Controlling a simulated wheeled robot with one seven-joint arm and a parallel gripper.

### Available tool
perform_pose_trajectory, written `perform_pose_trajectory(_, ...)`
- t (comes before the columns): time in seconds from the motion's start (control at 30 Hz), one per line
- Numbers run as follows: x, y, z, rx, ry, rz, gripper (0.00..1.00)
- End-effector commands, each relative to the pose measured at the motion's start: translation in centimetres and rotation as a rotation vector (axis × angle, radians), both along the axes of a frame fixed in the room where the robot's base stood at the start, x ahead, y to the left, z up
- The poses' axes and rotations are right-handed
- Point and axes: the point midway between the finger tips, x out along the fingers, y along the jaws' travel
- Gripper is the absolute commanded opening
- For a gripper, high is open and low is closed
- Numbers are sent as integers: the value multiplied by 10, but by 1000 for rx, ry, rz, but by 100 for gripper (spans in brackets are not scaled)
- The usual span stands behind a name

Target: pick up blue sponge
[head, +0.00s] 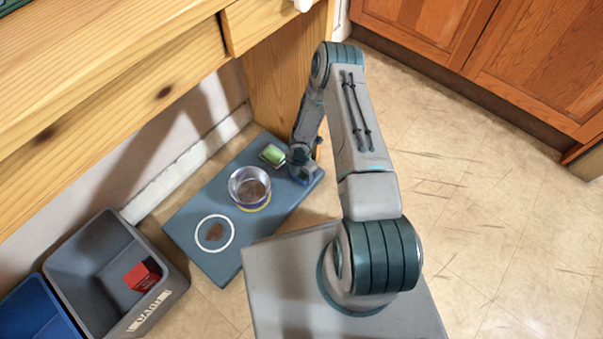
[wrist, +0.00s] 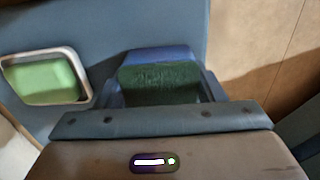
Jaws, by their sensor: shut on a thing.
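The blue sponge (wrist: 158,54), with a dark green face, sits between the two fingers of my gripper (wrist: 162,88) in the wrist view. My gripper is shut on it. In the head view my gripper (head: 303,172) reaches down at the right end of the blue-grey mat (head: 190,238). The sponge is mostly hidden there by my arm. I cannot tell whether it still touches the mat.
A green block in a metal-rimmed dish (head: 272,155) lies just left of my gripper. A round metal tin (head: 249,188) and a white ring with a brown patch (head: 214,233) are further left. A grey bin (head: 88,250) holds a red box (head: 143,275). A wooden desk (head: 110,85) overhangs behind.

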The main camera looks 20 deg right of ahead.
Motion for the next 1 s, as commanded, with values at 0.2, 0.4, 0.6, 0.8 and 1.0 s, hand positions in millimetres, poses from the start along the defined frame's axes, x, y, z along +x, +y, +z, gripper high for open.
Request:
perform_pose_trajectory(0.2,0,0,17,0,0,0,42)
perform_pose_trajectory(0.4,-5,-2,35,-3,2,5,42)
perform_pose_trajectory(0.6,-23,-15,35,-5,1,8,42)
perform_pose_trajectory(0.8,-41,-24,29,-1,14,6,42)
perform_pose_trajectory(1.0,-49,-34,33,-3,6,5,42)
